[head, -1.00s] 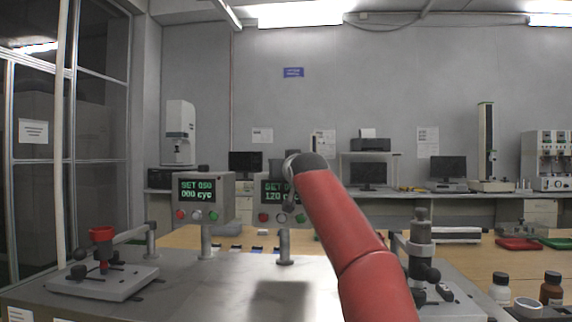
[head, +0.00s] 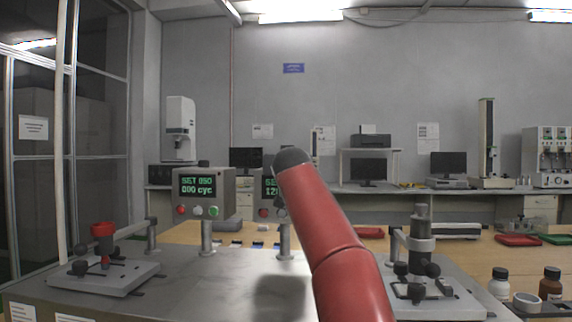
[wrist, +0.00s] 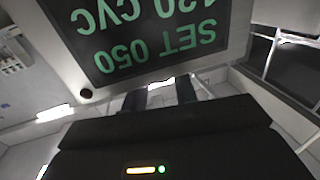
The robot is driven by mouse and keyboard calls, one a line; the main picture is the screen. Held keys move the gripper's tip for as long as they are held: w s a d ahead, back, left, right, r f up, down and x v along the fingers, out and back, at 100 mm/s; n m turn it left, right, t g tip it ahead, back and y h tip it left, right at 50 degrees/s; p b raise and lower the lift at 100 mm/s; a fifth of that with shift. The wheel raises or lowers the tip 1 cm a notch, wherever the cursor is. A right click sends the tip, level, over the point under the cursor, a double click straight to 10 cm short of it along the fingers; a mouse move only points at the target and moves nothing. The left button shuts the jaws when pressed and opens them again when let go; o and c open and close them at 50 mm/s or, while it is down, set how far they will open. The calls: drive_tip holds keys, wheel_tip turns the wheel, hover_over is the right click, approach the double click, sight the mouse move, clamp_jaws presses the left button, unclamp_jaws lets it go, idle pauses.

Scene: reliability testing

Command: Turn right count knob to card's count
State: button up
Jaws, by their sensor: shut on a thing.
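The right counter box (head: 268,206) stands on a post, its green display mostly hidden by my red arm. In the wrist view its display (wrist: 150,30) appears upside down and reads SET 050 over 120 CYC. My gripper (wrist: 160,94) is at the edge of this box with its two dark fingers partly showing. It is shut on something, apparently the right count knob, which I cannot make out. I cannot identify a readable count card.
A left fixture (head: 105,275) with a red cup and a right fixture (head: 430,295) with a clamp column stand on the grey bench (head: 215,290). Bottles (head: 551,285) stand at the right. Pale labels (head: 75,318) are at the bench's front, unreadable.

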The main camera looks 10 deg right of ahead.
drive_tip(key=shift+w+a+m+g+h, duration=0.1)
drive_tip(key=shift+m+g+h, duration=0.1)
drive_tip(key=shift+m+h, duration=0.55)
drive_tip(key=shift+w+a+m+g+h, duration=0.15)
drive_tip(key=shift+m+h, duration=0.3)
drive_tip(key=shift+h, duration=0.6)
drive_tip(key=shift+s, duration=0.15)
drive_tip(key=o, duration=1)
drive_tip(key=shift+c, duration=0.2)
drive_tip(key=b+v, duration=0.5)
drive_tip(key=v, duration=0.2)
drive_tip(key=shift+s+a, duration=0.2)
drive_tip(key=shift+s, duration=0.2)
